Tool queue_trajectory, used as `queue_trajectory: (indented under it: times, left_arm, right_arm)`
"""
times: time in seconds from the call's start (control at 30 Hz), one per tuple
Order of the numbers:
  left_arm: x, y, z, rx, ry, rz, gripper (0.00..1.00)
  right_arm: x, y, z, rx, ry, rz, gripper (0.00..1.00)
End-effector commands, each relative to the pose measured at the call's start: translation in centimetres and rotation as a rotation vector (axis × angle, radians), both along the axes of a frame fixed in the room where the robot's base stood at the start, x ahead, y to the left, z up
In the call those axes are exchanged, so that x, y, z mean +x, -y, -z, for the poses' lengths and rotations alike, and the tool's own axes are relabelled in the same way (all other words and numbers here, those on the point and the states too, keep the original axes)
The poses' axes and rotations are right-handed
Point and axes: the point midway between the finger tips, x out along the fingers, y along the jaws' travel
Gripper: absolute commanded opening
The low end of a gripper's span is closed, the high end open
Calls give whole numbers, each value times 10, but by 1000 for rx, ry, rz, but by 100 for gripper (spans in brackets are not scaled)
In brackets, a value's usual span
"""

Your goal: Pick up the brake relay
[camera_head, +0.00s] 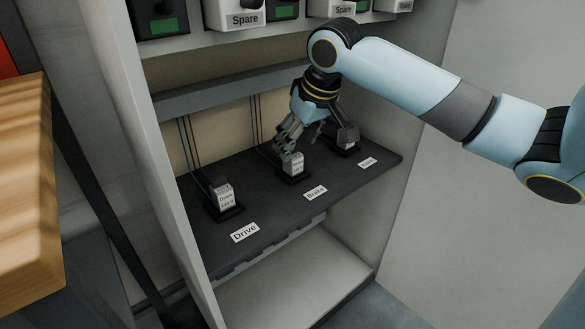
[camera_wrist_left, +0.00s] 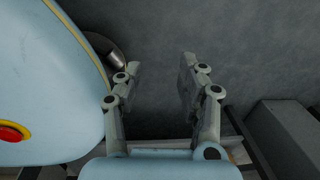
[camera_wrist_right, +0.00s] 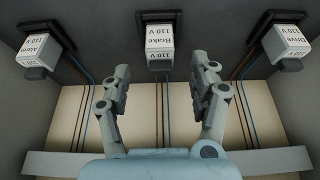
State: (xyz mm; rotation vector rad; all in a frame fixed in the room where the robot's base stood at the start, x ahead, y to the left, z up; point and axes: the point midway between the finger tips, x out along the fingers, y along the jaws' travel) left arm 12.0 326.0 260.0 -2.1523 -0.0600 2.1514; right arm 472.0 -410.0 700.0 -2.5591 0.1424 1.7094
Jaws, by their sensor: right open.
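The brake relay (camera_head: 295,160) is a small white-topped block marked "Brake 110 V". It sits upright in a dark socket, the middle one on the dark shelf, behind the "Brake" label (camera_head: 316,193). It also shows at the top middle of the right wrist view (camera_wrist_right: 160,38). My right gripper (camera_head: 291,143) is open, its fingers close to the relay in the head view. In the right wrist view the relay lies ahead, between the lines of the open fingers (camera_wrist_right: 160,68), with nothing held. My left gripper (camera_wrist_left: 160,65) is open and empty, outside the head view.
The drive relay (camera_head: 223,196) stands left of the brake relay, the alarm relay (camera_head: 347,137) right of it. Thin wires run up behind them. Cabinet walls flank the shelf. A wooden surface (camera_head: 28,190) is at far left.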

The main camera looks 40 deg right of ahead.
Motion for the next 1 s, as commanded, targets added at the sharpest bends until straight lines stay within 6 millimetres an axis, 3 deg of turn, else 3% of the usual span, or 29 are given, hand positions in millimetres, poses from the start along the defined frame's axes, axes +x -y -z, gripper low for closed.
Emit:
queue_trajectory:
  times: [0.17, 0.3, 0.57, 1.0]
  left_arm:
    - [4, -3, 13, 4, -4, 3, 40]
    - [21, -4, 11, 6, 1, 7, 40]
    - [25, -3, 8, 6, 1, 7, 40]
    - [25, -3, 8, 6, 2, 7, 40]
  right_arm:
    - [9, 0, 30, 4, -5, 2, 62]
    - [16, 1, 45, 2, -4, 1, 62]
    - [18, 2, 45, 1, -1, 0, 62]
    - [18, 2, 45, 0, -1, 0, 7]
